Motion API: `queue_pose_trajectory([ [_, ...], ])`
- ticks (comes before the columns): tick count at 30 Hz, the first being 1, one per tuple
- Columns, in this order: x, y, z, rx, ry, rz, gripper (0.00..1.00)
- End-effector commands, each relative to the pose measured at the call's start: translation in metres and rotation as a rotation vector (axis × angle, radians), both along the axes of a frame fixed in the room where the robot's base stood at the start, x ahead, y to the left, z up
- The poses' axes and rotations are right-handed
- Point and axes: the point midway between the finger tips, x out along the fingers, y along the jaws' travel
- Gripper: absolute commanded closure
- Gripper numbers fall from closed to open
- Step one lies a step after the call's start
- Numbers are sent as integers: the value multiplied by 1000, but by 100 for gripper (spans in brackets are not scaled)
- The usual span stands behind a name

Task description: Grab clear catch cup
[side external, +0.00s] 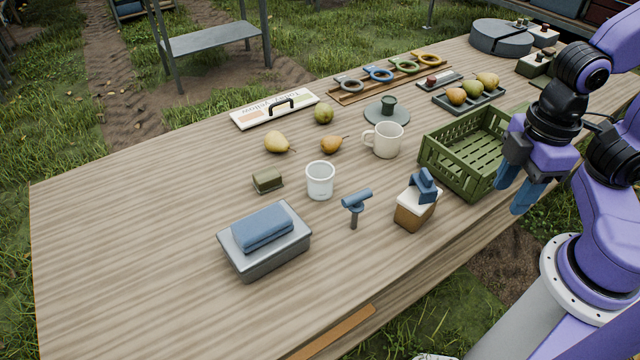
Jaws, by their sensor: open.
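A small whitish cup (320,181), which looks like the catch cup, stands upright near the middle of the wooden table. It looks pale and glossy, with a dark marking low on its front; I cannot tell whether it is see-through. My gripper (519,190) is at the right, beside the green crate, with its blue fingers pointing down. It is open and empty, far to the right of the cup and not touching it.
The table's left side is clear.

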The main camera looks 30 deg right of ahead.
Motion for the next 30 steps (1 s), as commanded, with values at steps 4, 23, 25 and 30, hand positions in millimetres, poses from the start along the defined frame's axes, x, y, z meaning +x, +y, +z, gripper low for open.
queue_pose_trajectory([
  [4, 0, 0, 0, 0, 0, 0, 45],
  [23, 4, 6, -14, -37, 172, -227, 0],
  [25, 7, 11, -20, -48, 258, -343, 0],
  [30, 18, 29, -31, -47, 469, -634, 0],
])
